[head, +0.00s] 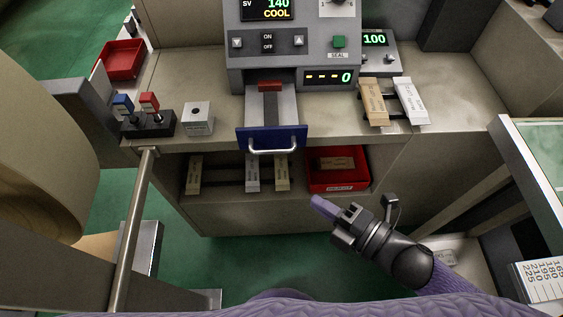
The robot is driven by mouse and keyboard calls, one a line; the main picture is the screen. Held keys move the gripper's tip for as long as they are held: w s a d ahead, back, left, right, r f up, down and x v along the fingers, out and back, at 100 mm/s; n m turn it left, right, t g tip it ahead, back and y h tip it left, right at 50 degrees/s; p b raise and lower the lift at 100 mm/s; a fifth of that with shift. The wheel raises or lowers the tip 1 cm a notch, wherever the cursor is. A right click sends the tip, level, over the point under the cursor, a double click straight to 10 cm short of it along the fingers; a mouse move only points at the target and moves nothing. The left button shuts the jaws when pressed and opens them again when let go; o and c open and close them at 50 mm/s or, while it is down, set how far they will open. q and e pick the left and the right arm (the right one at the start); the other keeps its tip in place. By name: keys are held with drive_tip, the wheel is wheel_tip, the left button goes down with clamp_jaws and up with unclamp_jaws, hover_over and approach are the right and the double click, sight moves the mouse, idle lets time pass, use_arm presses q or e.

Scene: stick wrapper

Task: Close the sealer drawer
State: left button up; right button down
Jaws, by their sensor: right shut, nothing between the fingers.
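The sealer (292,40) is a grey machine with displays and buttons at the top middle of the head view. Its drawer (290,102) is pulled out toward me, with a blue front (258,136) and a pale bar handle (273,151). A red block (270,85) sits at the drawer's inner end, by the machine's opening. My right gripper (318,203) is shut and empty. It is below and right of the handle, clearly apart from it, with its fingers pointing up-left. My left gripper is not in view.
Below the bench top are a red bin (342,182) and a shelf with wrapped sticks (253,172). Right of the sealer lie a tan stick (373,101) and a white stick (411,100). A switch box (150,123) and a grey block (197,118) stand left of the drawer.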

sight(266, 153)
use_arm(q)
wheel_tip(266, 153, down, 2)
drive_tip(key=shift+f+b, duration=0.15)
drive_tip(key=shift+b, duration=1)
use_arm(e)
drive_tip(key=x, duration=0.4)
drive_tip(key=w+d+x, duration=0.1)
drive_tip(key=x, duration=0.3)
drive_tip(key=w+d+x, duration=0.1)
drive_tip(key=x, duration=0.3)
drive_tip(key=shift+w+a+f, duration=0.2)
drive_tip(key=shift+w, duration=0.15)
drive_tip(key=shift+w, duration=0.1)
